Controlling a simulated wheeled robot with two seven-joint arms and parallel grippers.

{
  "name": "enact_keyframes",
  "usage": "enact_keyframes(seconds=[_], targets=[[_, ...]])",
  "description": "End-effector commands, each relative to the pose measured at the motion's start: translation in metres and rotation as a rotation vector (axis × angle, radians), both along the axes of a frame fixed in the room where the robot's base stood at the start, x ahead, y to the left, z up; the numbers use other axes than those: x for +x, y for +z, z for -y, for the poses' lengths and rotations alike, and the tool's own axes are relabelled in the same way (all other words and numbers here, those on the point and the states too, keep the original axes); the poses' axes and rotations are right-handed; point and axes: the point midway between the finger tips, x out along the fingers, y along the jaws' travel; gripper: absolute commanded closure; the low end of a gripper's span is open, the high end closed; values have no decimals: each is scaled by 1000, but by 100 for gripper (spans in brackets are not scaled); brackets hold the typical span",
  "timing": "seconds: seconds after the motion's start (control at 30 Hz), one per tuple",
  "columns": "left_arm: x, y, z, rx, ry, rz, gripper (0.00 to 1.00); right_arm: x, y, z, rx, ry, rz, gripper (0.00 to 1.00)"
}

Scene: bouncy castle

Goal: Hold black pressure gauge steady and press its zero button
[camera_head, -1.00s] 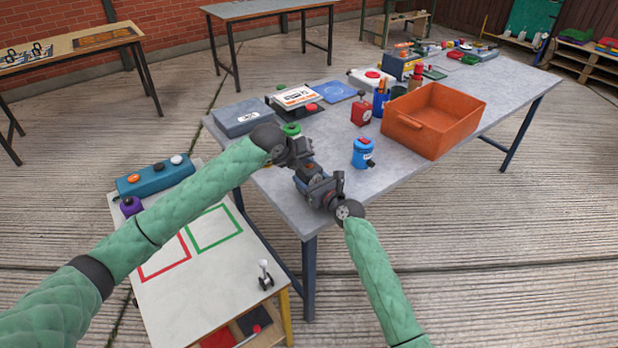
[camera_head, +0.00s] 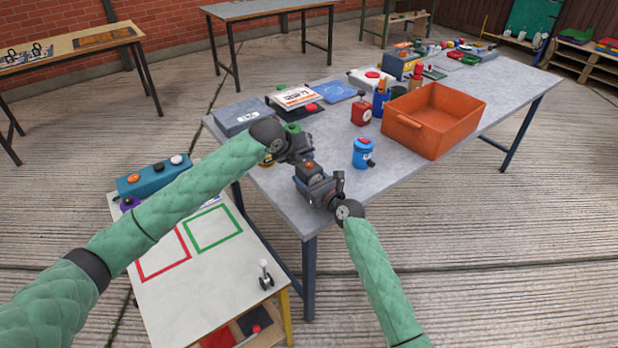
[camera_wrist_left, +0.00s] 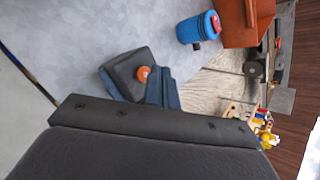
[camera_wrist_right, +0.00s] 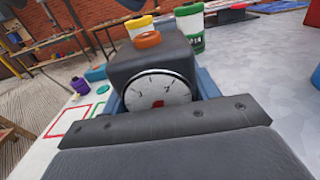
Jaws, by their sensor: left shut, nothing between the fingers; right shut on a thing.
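The black pressure gauge (camera_head: 316,176) is over the near left corner of the grey table, with its orange zero button (camera_head: 309,164) on top. My right gripper (camera_head: 320,187) is shut on the gauge. The right wrist view shows the gauge (camera_wrist_right: 150,62) upright between the blue fingers, with its white dial (camera_wrist_right: 157,91) facing that camera and the orange button (camera_wrist_right: 148,39) uncovered. I cannot tell whether the gauge touches the table. My left gripper (camera_head: 301,153) is shut and empty, just behind and above the gauge. The left wrist view shows the orange button (camera_wrist_left: 143,73) clear of contact.
A blue canister (camera_head: 362,153) and an orange bin (camera_head: 434,120) stand to the right. A green-lidded jar (camera_head: 292,128) is behind my left gripper. A red item (camera_head: 361,111) stands farther back. A low side table (camera_head: 180,285) is at the left.

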Motion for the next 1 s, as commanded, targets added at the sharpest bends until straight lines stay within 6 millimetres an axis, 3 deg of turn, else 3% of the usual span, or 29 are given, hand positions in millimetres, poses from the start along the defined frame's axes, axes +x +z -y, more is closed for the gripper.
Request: enact_keyframes(seconds=[0.6,1.0], targets=[[0,49,0,1,0,1,100,0,0,0,0,0,0,75],[0,53,0,1,1,0,100,0,0,0,0,0,0,75]])
